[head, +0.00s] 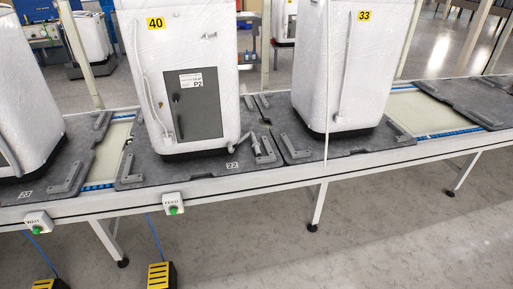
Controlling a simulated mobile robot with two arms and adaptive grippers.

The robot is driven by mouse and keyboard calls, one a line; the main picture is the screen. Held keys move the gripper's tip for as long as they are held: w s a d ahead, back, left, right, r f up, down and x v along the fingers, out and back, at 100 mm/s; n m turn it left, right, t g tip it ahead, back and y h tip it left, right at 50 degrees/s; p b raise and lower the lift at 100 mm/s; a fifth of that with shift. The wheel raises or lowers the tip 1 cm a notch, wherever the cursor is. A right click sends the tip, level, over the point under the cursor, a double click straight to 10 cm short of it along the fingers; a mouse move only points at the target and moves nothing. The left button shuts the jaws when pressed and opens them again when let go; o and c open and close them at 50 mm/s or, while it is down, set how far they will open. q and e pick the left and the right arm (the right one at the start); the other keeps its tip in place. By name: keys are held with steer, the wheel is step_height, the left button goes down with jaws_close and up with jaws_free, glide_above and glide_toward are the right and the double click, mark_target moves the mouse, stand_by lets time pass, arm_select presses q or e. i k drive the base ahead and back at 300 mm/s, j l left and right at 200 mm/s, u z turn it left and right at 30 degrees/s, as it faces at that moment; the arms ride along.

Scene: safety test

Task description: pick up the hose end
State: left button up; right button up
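No gripper of mine is in view. A white appliance marked 40 (190,55) stands on a dark pallet. A thin white hose (148,95) runs down its left front, and its lower end (166,137) seems to lie against the casing near the base. A white appliance marked 33 (365,70) stands to the right. A thin pale line (325,150) hangs past the conveyor's front edge. I cannot tell which hose end is meant.
The pallets lie on a conveyor (240,188) with grey corner blocks. A grey fitting (263,148) is on pallet 22. Button boxes marked WAIT (39,222) and FEED (173,203) are on the front rail. Yellow-and-black pedals (160,276) stand below. The floor at right is clear.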

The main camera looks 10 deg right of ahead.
mark_target(255, 145)
steer(key=i+l+u, duration=0.3)
steer(key=i+l, duration=0.6)
